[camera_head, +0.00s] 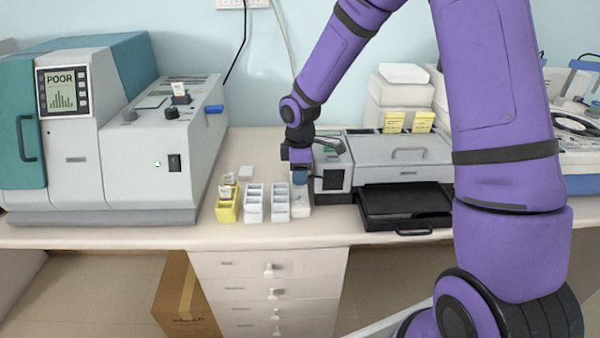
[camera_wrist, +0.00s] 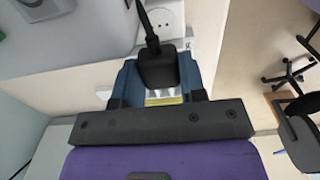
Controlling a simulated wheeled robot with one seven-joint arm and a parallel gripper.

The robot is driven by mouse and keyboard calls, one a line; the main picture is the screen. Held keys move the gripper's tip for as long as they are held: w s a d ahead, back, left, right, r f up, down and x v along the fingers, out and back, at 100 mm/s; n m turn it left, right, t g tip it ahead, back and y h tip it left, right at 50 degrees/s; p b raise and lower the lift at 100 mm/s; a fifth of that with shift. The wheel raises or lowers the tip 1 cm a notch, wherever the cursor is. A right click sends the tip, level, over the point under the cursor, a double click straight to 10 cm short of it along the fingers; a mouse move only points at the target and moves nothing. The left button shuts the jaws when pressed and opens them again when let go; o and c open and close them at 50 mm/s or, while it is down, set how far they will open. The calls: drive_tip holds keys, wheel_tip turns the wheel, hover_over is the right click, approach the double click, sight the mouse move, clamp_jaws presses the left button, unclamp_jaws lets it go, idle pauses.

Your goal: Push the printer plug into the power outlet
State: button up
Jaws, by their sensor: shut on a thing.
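My gripper (camera_wrist: 158,78) has its two blue fingers on either side of the black plug (camera_wrist: 159,66) in the wrist view, shut on it. A black cord (camera_wrist: 147,22) runs up from the plug. A white power outlet (camera_wrist: 169,20) with round holes shows just beyond the plug, partly covered by it and the cord; I cannot tell whether they touch. In the head view my gripper (camera_head: 299,178) is low over the counter, left of the grey printer (camera_head: 405,167). The plug cannot be made out there.
White and yellow slide racks (camera_head: 227,208) stand left of my gripper on the counter (camera_head: 270,234). A large teal and grey machine (camera_head: 120,150) fills the left. A wall socket strip (camera_head: 243,3) is at the top. The printer's black tray (camera_head: 405,203) juts forward.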

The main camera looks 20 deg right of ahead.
sight(300, 200)
drive_tip(key=shift+f, duration=2.9)
drive_tip(key=shift+f, duration=0.6)
drive_tip(key=o, duration=1)
drive_tip(key=shift+c, duration=0.2)
drive_tip(key=shift+r, duration=0.1)
wheel_tip(300, 200, up, 11)
drive_tip(key=shift+f, duration=0.15)
